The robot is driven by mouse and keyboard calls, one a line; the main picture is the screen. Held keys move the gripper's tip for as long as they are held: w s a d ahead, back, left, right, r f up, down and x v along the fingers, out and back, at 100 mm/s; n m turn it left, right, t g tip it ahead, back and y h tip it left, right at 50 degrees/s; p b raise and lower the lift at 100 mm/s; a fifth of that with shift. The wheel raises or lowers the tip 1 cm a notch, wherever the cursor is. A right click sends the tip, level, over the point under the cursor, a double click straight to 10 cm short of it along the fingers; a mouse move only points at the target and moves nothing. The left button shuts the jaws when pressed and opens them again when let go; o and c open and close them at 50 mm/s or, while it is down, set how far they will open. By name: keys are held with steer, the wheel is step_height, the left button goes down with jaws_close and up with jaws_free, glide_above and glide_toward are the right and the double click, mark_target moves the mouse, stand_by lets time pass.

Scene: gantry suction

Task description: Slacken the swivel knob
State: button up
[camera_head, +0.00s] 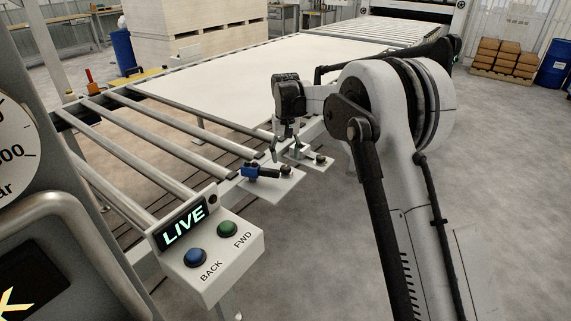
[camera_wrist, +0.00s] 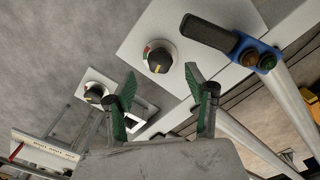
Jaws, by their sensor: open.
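Two round dark knobs with pale pointers show; I cannot tell from the pictures which one is the swivel knob. The larger-looking knob (camera_wrist: 158,60) has a red and green marked ring and sits on a white plate (camera_wrist: 140,25); in the head view this knob (camera_head: 286,170) is beside the blue fitting. The second knob (camera_wrist: 95,93) sits on a smaller plate, and shows in the head view (camera_head: 319,159) too. My gripper (camera_wrist: 161,78) is open and empty, with green-padded fingers spread below the first knob in the wrist picture. In the head view my gripper (camera_head: 284,148) hangs above the plates.
A blue fitting with a black lever (camera_wrist: 215,35) shares the first knob's plate. A control box (camera_head: 208,255) with BACK and FWD buttons and a LIVE display stands nearer. Conveyor rollers (camera_head: 150,140) and a large white sheet (camera_head: 230,85) lie left and behind.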

mark_target(286, 167)
step_height(286, 167, up, 7)
steer(key=shift+r, duration=0.2)
steer(key=shift+d+r, duration=0.1)
steer(key=s+d+r+m+t, duration=0.1)
steer(key=s+d+r+t, duration=0.1)
steer(key=s+d+r, duration=0.75)
steer(key=s+d+r+m+t, duration=0.15)
steer(key=s+d+r, duration=0.35)
steer(key=s, duration=0.7)
steer(key=s+d+f+t, duration=0.2)
steer(key=s+d+f, duration=0.2)
steer(key=s, duration=0.8)
steer(key=s+d+f+m+t, duration=0.1)
steer(key=s+d+f, duration=0.4)
steer(key=s, duration=0.6)
steer(key=shift+s+f+t, duration=0.35)
steer(key=shift+s+f, duration=0.05)
steer(key=shift+f, duration=0.05)
steer(key=shift+d, duration=0.15)
